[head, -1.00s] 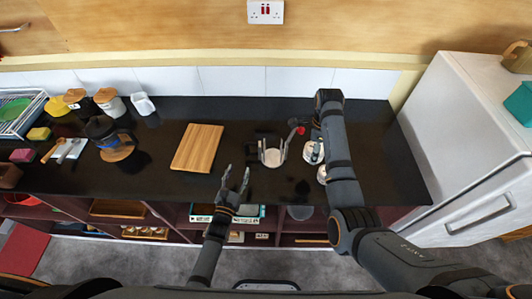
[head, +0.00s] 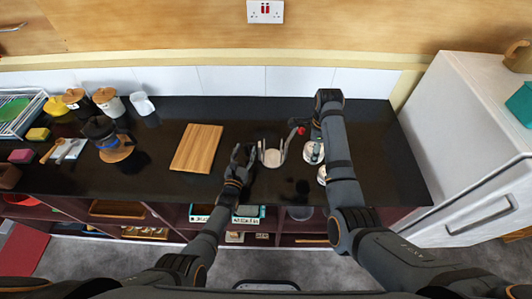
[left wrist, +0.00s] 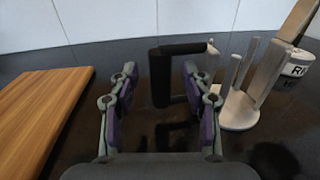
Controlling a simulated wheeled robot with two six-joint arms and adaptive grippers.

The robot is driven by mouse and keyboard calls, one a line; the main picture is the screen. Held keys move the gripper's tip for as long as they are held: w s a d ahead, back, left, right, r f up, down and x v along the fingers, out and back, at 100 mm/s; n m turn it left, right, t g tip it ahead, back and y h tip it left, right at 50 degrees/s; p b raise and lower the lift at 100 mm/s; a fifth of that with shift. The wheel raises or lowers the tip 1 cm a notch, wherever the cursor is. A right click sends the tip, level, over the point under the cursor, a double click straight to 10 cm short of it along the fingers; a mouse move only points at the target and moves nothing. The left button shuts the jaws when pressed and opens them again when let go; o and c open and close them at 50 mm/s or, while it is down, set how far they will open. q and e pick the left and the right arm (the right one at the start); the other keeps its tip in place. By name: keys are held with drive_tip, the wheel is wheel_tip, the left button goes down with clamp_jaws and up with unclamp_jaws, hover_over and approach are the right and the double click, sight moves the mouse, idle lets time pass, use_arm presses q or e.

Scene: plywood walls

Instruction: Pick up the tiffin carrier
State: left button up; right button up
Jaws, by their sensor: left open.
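The likely tiffin carrier (head: 272,157) stands on the dark counter right of the cutting board. It has a pale round base and thin uprights. It also shows in the left wrist view (left wrist: 240,112), with a black handle (left wrist: 160,80) on its left side. My left gripper (head: 243,153) is open just left of it. In the left wrist view the fingers (left wrist: 160,72) stand either side of the black handle, which shows in the gap. I cannot tell whether they touch it. My right arm reaches over the counter on the right, but its fingers do not show.
A wooden cutting board (head: 197,147) lies left of my left gripper. White round items (head: 313,152) and a small red thing (head: 300,130) are near my right arm. Jars (head: 108,101) and a dish rack (head: 18,112) are far left. A white fridge (head: 455,130) closes the right.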

use_arm(q)
drive_tip(key=shift+s+r, duration=0.15)
drive_tip(key=shift+s, duration=0.1)
drive_tip(key=c, duration=0.5)
drive_tip(key=shift+w, duration=0.1)
clamp_jaws()
